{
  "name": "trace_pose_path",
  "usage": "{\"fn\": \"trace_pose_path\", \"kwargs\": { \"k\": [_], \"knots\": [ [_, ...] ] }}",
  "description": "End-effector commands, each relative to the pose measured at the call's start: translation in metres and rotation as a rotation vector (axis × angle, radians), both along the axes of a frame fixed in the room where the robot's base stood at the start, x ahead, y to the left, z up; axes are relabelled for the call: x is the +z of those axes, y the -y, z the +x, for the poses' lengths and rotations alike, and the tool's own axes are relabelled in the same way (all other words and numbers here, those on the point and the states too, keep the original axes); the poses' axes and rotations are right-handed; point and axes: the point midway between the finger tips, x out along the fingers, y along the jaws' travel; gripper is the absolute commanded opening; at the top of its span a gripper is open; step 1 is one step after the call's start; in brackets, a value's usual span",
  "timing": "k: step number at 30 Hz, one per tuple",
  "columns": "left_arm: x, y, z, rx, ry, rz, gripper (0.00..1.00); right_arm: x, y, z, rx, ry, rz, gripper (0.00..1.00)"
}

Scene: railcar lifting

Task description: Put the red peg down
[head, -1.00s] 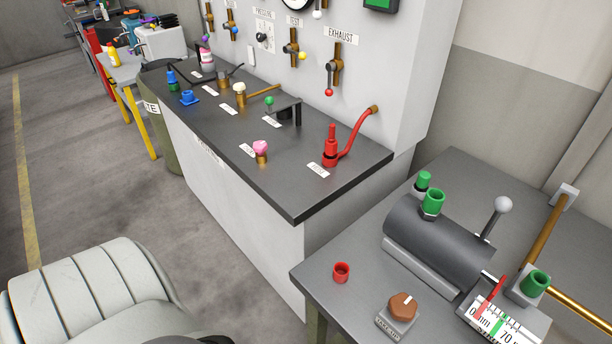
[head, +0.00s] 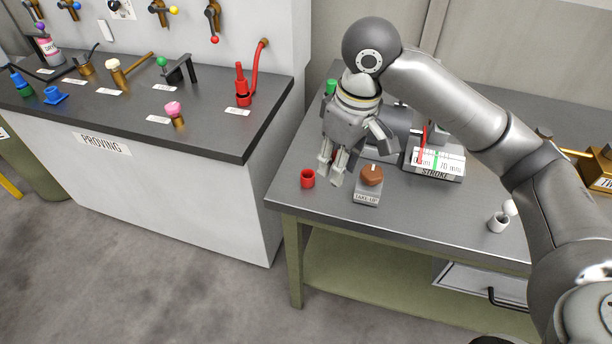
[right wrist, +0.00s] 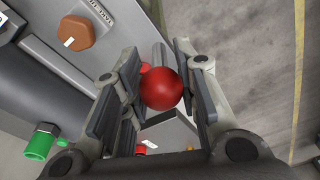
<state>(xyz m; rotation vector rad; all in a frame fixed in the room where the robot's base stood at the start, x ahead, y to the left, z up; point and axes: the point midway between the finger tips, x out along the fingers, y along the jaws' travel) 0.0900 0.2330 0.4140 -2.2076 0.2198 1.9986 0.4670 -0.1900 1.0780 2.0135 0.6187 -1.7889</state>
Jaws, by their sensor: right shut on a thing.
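In the right wrist view my right gripper (right wrist: 160,88) is shut on the red peg, whose round red head (right wrist: 161,91) shows between the two fingers. A grey shaft shows beyond the head. Part of another red thing shows just behind the head. In the head view the fingers mostly hide the peg, and I cannot tell whether its lower end touches anything. My left gripper is not in view.
The brown take-up knob (head: 372,175) stands close right of the gripper, with the stroke gauge (head: 436,160) behind it. A dark cylinder stands behind the gripper. The proving bench (head: 190,125) is to the left, across a gap. White cups (head: 498,222) stand farther right.

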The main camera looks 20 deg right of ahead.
Motion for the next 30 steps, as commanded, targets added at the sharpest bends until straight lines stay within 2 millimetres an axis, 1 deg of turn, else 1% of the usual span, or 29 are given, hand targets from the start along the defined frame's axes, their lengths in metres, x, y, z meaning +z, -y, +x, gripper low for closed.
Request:
{"fn": "trace_pose_path", "kwargs": {
  "k": [1, 2, 5, 8, 11, 12, 15, 18, 26, 27, 30],
  "knots": [
    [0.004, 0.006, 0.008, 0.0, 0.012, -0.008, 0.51, -0.003, -0.002, 0.009, 0.0, -0.005, 0.0, 0.03],
    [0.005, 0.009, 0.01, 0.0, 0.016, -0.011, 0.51, -0.006, -0.002, 0.016, -0.002, -0.004, -0.001, 0.03],
    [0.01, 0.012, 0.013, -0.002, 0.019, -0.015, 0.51, -0.015, -0.006, 0.039, -0.002, -0.004, 0.0, 0.03],
    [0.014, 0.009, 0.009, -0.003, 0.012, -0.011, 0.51, -0.025, -0.008, 0.061, -0.001, -0.003, -0.001, 0.03],
    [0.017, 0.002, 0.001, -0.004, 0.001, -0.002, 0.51, -0.034, -0.01, 0.081, -0.003, -0.003, -0.001, 0.03],
    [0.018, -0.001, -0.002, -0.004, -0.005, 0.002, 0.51, -0.045, -0.011, 0.087, -0.003, -0.006, -0.002, 0.03],
    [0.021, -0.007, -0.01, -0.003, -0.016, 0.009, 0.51, -0.064, -0.013, 0.103, -0.003, -0.004, -0.002, 0.03],
    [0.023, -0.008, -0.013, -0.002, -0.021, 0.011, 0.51, -0.078, -0.014, 0.114, -0.002, -0.002, -0.001, 0.03],
    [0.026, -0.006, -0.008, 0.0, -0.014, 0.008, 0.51, -0.096, -0.016, 0.128, 0.0, -0.001, -0.002, 0.03],
    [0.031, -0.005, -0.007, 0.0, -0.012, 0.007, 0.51, -0.102, -0.015, 0.126, 0.0, -0.005, -0.003, 0.03],
    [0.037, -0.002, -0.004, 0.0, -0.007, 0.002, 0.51, -0.115, -0.015, 0.126, 0.0, -0.002, -0.002, 0.03]
  ]
}}
